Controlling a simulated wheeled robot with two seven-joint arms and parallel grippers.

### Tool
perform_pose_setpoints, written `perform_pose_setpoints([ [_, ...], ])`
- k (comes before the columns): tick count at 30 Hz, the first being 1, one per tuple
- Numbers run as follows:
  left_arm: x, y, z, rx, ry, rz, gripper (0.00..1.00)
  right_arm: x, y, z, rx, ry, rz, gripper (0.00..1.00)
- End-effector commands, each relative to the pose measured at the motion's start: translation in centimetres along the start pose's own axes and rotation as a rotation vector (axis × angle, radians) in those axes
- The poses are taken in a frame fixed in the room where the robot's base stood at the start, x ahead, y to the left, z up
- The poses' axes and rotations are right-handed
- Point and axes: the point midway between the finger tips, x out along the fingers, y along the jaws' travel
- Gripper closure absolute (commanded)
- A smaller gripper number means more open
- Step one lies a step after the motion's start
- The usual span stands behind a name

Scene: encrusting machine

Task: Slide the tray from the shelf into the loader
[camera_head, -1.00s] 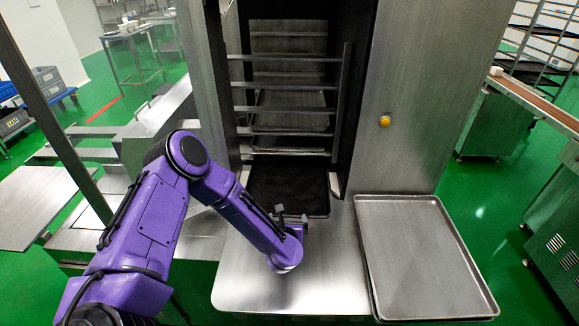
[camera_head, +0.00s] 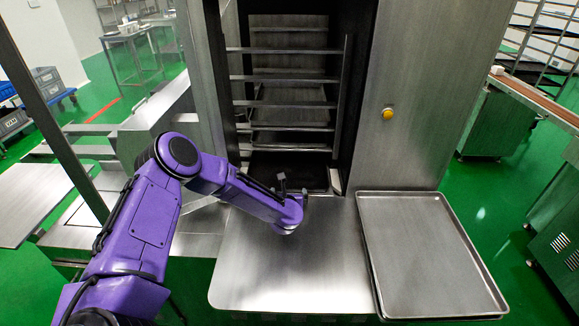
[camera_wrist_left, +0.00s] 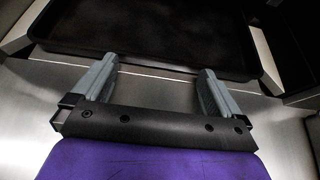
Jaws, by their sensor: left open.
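A black-bottomed tray (camera_head: 285,168) lies low in the opening of the tall steel loader (camera_head: 415,110), its near part at the mouth. It fills the top of the left wrist view (camera_wrist_left: 150,28). My left gripper (camera_head: 293,184) is at the tray's near edge, over the back of the steel shelf. In the left wrist view its two grey fingers (camera_wrist_left: 158,68) are spread apart, with nothing held between them. The tips are at the tray's front rim; I cannot tell whether they touch it. My right gripper is not in view.
The steel shelf (camera_head: 285,270) in front of the loader is bare. A grey metal tray (camera_head: 430,255) lies to its right. Rails (camera_head: 290,78) cross the loader above the black tray. A yellow button (camera_head: 388,114) is on the loader's front.

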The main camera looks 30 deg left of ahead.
Motion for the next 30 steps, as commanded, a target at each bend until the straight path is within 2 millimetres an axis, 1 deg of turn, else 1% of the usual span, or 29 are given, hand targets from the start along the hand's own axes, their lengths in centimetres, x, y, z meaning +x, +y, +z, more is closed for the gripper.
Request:
perform_pose_setpoints([
  [1,0.7,0.1,-0.1,-0.001,-0.001,0.001,0.0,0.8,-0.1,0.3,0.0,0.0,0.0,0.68],
  [30,9.4,0.1,4.1,-0.001,-0.002,0.002,0.0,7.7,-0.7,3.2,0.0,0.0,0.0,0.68],
])
